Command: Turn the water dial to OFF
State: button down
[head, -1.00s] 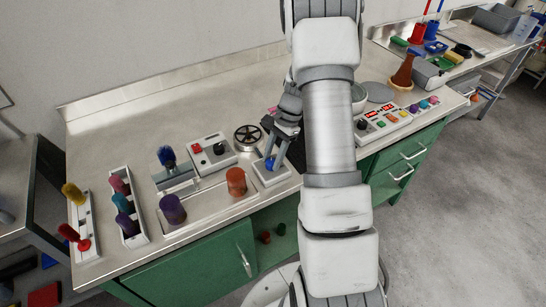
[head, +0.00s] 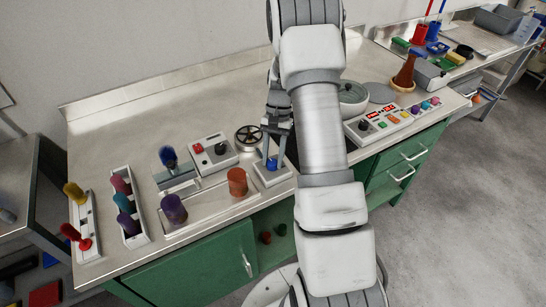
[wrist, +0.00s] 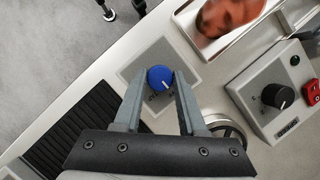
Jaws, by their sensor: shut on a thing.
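The blue dial (head: 272,164), which I take to be the water dial, stands on a square grey base (head: 268,179) at the front of the counter. My gripper (head: 273,158) reaches down from above with one finger on each side of the dial. In the wrist view, the dial (wrist: 160,77) sits between the two fingertips (wrist: 157,82), and the gripper is shut on it. A pale pointer line shows on the dial's top.
A grey box with a black knob and red switch (head: 210,150) stands left of the dial, and a round black handwheel (head: 248,137) behind it. An orange-brown cylinder (head: 237,182) stands close at left. A button panel (head: 395,120) lies at right.

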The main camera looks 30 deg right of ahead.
dwell(0.3)
jog(key=shift+c, duration=2.4)
grip_release()
jog(key=v, duration=1.7)
jog(key=shift+r+p, duration=0.15)
jog(key=shift+p, duration=0.2)
jog(key=shift+w, duration=0.15)
